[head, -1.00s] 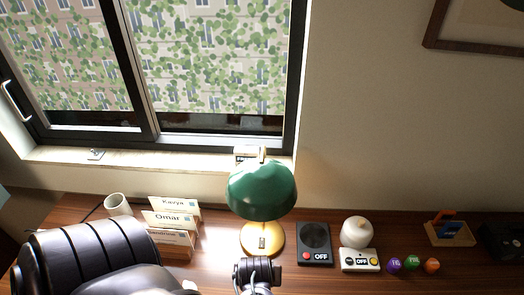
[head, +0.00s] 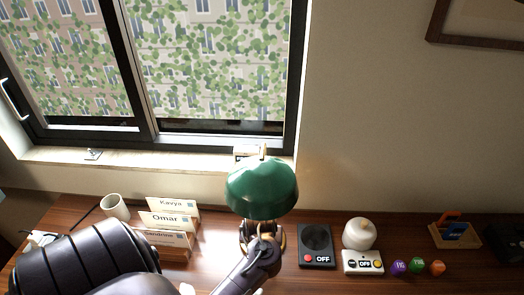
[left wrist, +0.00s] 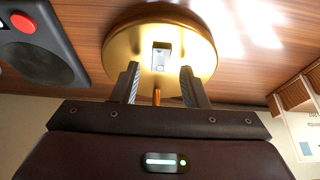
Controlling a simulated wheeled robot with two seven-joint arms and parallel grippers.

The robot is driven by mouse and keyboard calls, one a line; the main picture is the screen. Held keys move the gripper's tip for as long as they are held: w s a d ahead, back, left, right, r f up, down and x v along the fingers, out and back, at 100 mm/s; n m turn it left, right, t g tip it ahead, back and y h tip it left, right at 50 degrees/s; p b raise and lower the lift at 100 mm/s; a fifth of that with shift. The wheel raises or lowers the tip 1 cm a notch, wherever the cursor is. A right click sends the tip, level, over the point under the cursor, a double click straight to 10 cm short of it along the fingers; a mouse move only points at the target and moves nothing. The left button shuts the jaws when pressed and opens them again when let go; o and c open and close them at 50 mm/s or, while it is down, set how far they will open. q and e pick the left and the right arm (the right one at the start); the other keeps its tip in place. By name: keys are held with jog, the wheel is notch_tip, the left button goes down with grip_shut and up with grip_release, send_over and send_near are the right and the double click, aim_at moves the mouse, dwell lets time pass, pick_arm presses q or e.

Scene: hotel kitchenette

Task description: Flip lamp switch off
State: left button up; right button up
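The lamp has a green domed shade (head: 261,187) and stands at the middle of the desk in the head view. Its round gold base (left wrist: 190,35) fills the top middle of the left wrist view. The lamp switch (left wrist: 161,57) is a small pale plate with a dark slot set in that base. My left gripper (left wrist: 159,75) is open, its two fingers apart at the near edge of the base, with the switch just beyond the gap. In the head view my left wrist and gripper hide most of the base. My right gripper is not in view.
A black panel (head: 315,240) with a red button and "OFF" label sits close right of the lamp. Beyond are a white switch box (head: 363,263), a white round jar (head: 359,233) and colored balls (head: 417,266). Left are name cards (head: 172,223) and a cup (head: 114,206).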

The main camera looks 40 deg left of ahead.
pick_arm(q)
jog(key=shift+f, duration=0.2)
grip_shut()
jog(key=p, duration=0.2)
jog(key=g+h+p, duration=0.1)
jog(key=p, duration=0.1)
jog(key=shift+w+a+r+g+p, duration=0.25)
jog(key=shift+w+r+g+p, duration=0.05)
jog(key=shift+r+p, duration=0.05)
jog(key=shift+f+g+h+p, duration=0.25)
jog(key=shift+g+h+p, duration=0.05)
jog(key=shift+h+p, duration=0.1)
jog(key=shift+f, duration=0.1)
grip_release()
